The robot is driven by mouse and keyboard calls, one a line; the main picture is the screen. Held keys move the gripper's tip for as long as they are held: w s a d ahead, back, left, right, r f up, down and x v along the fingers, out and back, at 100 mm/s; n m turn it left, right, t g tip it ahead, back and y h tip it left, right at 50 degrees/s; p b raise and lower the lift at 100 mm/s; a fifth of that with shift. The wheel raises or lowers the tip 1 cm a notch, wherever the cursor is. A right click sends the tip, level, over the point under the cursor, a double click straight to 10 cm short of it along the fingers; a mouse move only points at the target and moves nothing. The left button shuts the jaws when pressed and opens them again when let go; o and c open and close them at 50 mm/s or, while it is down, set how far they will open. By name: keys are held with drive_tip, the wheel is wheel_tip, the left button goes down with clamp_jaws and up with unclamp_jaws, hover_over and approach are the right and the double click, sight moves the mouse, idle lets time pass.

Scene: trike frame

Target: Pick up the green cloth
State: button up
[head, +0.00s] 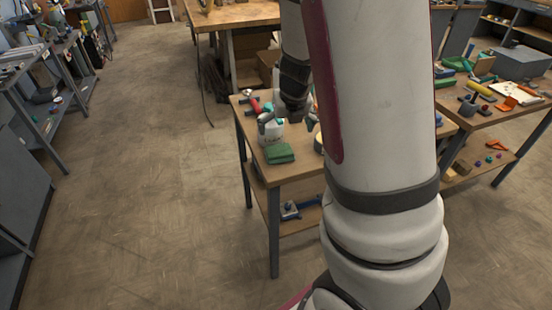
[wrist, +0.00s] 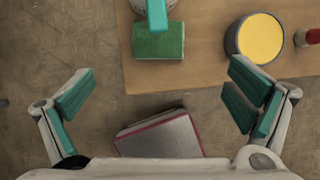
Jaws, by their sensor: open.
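The green cloth (head: 280,153) lies folded at the near left corner of the wooden table top. In the wrist view the cloth (wrist: 158,44) is a green rectangle near the top, close to the table edge, partly covered by a teal part of a white container. My gripper (wrist: 163,95) is open and empty, its teal-padded fingers spread wide. The cloth appears above the gap between the fingers and apart from them. In the head view my arm hides much of the gripper and part of the table.
A white container (head: 271,132) stands right behind the cloth. A round tin with a yellow top (wrist: 259,39) is right of the cloth, with a small red-and-white item (wrist: 308,37) beyond. The table (head: 293,172) has a lower shelf with blue items. Floor (head: 150,200) is clear to the left.

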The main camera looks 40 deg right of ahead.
sight(280, 151)
drive_tip(key=b+x, duration=0.7)
drive_tip(key=x, duration=0.6)
drive_tip(key=shift+a+f, duration=0.15)
drive_tip(key=c, duration=1.2)
